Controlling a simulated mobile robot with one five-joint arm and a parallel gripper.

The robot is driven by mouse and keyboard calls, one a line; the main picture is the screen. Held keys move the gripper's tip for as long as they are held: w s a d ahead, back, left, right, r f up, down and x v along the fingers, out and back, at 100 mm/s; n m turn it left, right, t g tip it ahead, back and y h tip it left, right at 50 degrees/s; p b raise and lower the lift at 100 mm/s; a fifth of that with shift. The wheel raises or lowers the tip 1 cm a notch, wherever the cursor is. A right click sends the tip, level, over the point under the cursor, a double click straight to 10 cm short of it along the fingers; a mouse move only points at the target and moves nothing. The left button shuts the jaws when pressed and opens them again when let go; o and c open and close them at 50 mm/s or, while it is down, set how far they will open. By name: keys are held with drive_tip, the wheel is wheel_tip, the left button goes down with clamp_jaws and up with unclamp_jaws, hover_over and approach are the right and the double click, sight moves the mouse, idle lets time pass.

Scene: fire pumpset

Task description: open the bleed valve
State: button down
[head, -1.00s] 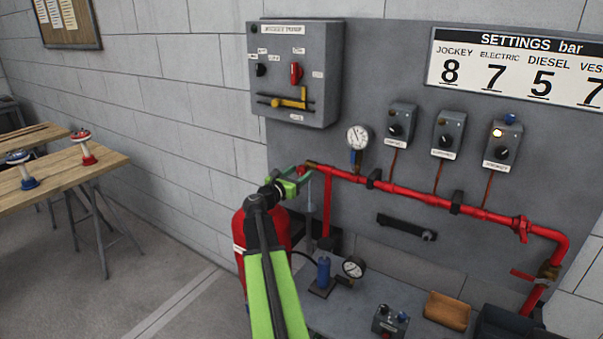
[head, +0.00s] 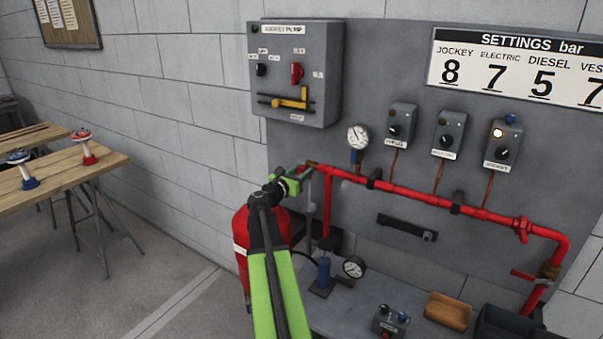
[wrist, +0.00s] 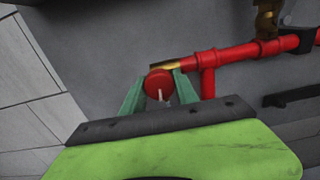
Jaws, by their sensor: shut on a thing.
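The bleed valve has a round red knob (wrist: 159,83) with a small pale mark on its face, at the left end of the red pipe. In the wrist view my gripper (wrist: 160,86) has one green finger on each side of the knob and is shut on it. A brass piece (wrist: 166,66) shows just behind the knob. In the head view my gripper (head: 298,173) is at the pipe's left end, and the knob is mostly hidden by the fingers.
The red pipe (head: 405,197) runs right along the grey panel. A gauge (head: 358,137) stands above it. A red tank (head: 243,232) is below my arm. A control box (head: 292,75) hangs above. A wooden table (head: 60,175) stands at left.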

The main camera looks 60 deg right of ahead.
drive_tip(key=m, duration=0.3)
drive_tip(key=c, duration=0.9)
unclamp_jaws()
drive_tip(key=shift+c, duration=0.2)
drive_tip(key=a, duration=1.7)
drive_tip(key=shift+a, duration=0.25)
drive_tip(key=shift+w, duration=0.1)
